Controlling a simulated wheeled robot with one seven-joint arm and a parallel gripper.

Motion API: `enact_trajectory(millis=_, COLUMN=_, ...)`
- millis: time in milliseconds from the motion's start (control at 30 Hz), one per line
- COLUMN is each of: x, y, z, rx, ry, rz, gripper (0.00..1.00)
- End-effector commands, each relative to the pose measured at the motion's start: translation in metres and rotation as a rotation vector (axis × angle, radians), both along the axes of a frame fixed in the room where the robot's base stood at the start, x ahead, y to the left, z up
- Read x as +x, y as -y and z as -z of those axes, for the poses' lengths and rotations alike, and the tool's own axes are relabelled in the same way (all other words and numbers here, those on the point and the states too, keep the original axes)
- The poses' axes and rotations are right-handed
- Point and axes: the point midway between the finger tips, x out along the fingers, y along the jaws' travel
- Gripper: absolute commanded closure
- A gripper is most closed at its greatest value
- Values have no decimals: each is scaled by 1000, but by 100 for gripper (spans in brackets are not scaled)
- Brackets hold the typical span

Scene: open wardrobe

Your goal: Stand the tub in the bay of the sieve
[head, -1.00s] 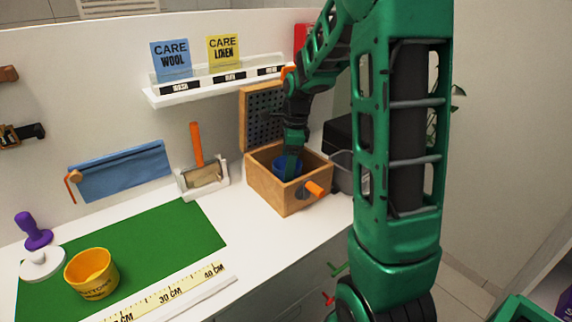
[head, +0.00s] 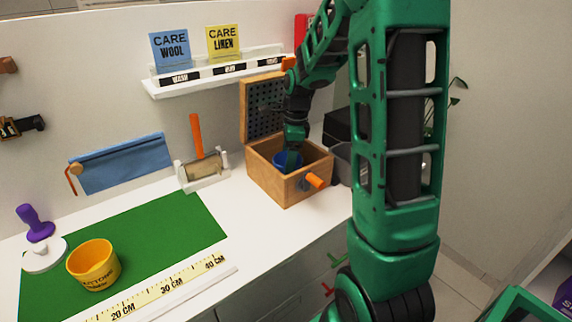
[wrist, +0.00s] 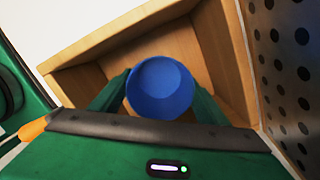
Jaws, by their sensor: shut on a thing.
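A round blue tub (head: 282,161) is between the fingers of my gripper (head: 292,150), inside the open wooden box (head: 262,179). In the wrist view the gripper (wrist: 160,96) has one green finger on each side of the tub (wrist: 160,88), shut on it. The tub looks upright, and its open mouth faces the wrist camera. The wooden box wall (wrist: 105,38) surrounds it. I cannot tell whether its base touches the box floor. A dark perforated, sieve-like panel (wrist: 285,70) in a wooden frame stands up at the box's back.
A yellow tub (head: 94,266) stands on the green mat (head: 165,235). A roller holder (head: 203,170) is left of the box, and a grey bin (head: 342,165) is right.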

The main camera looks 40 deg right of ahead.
Motion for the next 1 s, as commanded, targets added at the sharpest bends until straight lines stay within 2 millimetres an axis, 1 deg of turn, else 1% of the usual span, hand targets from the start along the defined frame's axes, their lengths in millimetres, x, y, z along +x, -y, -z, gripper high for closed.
enact_trajectory(millis=467, x=0, y=0, z=5, rx=0, ry=0, rz=0, gripper=54)
enact_trajectory(millis=500, x=0, y=0, z=5, rx=0, ry=0, rz=0, gripper=27)
enact_trajectory(millis=567, x=0, y=0, z=5, rx=0, ry=0, rz=0, gripper=13)
enact_trajectory(millis=600, x=0, y=0, z=5, rx=0, ry=0, rz=0, gripper=10)
enact_trajectory(millis=767, x=0, y=0, z=5, rx=0, ry=0, rz=0, gripper=10)
enact_trajectory(millis=800, x=0, y=0, z=5, rx=0, ry=0, rz=0, gripper=8)
enact_trajectory(millis=833, x=0, y=0, z=5, rx=0, ry=0, rz=0, gripper=0)
enact_trajectory(millis=1000, x=0, y=0, z=5, rx=0, ry=0, rz=0, gripper=0)
